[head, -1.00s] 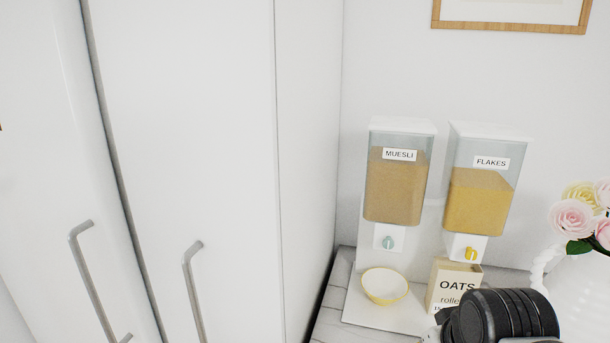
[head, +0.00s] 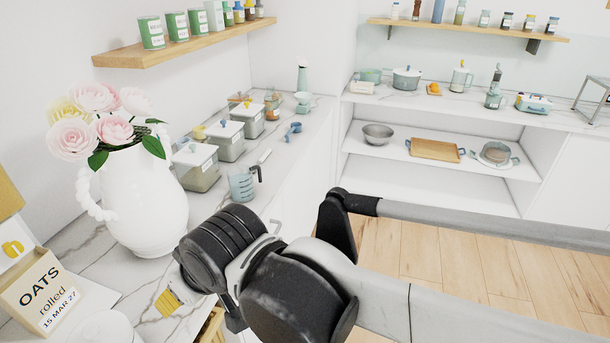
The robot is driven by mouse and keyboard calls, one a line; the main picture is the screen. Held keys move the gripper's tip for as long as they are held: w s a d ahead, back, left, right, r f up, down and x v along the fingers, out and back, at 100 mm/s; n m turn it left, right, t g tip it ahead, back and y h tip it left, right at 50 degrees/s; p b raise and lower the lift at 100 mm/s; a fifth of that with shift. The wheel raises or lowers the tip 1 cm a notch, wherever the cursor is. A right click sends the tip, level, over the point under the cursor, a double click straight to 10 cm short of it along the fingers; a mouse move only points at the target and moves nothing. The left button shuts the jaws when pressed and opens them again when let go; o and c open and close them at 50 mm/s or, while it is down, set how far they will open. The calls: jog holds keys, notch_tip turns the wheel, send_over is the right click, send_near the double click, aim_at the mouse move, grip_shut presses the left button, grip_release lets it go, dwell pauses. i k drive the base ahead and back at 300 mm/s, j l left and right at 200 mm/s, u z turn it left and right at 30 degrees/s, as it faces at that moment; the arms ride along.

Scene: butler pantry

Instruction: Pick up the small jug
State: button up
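A small clear jug with a bluish tint and a grey handle (head: 242,184) stands upright on the marble counter, right of the flower vase and in front of the lidded canisters. A second jug-like vessel with a yellow knob on its lid (head: 460,78) stands on the far counter. I cannot tell for certain which one is the small jug. My arm crosses the lower middle of the head view, nearer to me than the clear jug.
A large white vase with roses (head: 140,205) stands left of the clear jug. An oats box (head: 45,292) is at the lower left. Lidded canisters (head: 195,166) line the wall behind the jug. Open wooden floor (head: 480,270) lies to the right.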

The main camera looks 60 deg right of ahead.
aim_at(241, 183)
jog(key=z, duration=1.05)
jog(key=i+l+u, duration=0.15)
jog(key=i, duration=0.75)
